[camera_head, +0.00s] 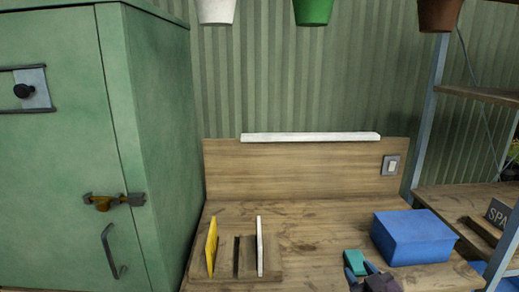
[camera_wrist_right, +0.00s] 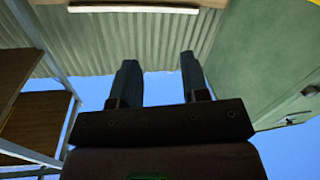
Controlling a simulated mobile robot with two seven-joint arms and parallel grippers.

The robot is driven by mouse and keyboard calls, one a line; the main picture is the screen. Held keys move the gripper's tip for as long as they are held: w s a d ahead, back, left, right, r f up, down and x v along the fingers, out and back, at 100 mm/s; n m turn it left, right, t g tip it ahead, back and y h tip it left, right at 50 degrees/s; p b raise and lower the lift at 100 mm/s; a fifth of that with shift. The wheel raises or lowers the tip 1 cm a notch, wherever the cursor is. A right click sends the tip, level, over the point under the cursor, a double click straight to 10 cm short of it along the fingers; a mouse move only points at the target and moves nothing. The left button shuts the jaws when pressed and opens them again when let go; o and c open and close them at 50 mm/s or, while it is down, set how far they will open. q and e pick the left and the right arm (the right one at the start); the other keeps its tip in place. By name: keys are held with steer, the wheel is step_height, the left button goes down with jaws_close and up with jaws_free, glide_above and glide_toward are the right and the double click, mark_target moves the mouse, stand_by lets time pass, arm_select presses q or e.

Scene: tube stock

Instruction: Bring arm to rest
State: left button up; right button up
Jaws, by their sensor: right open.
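My right gripper (camera_head: 360,272) is low in the head view, at the front right of the wooden bench (camera_head: 320,245). In the right wrist view its two dark fingers (camera_wrist_right: 158,65) stand apart with nothing between them. A blue box (camera_head: 413,238) sits just right of the gripper. My left gripper is not in view.
A yellow panel (camera_head: 212,246) and a white panel (camera_head: 260,246) stand upright in a wooden rack at the bench's left. A green cabinet (camera_head: 160,140) rises at left, a shelf frame (camera_head: 425,120) at right. Pots hang above. The bench middle is clear.

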steer(key=s+d+f+m+g+h, duration=0.1)
steer(key=s+d+f+m+g, duration=0.1)
steer(key=s+f, duration=0.8)
steer(key=s+d+f+m+g+h, duration=0.2)
steer(key=s+f+g, duration=0.1)
steer(key=s+f, duration=0.8)
steer(key=shift+s+d+g, duration=0.2)
steer(key=shift+s+g, duration=0.1)
steer(key=shift+s, duration=0.75)
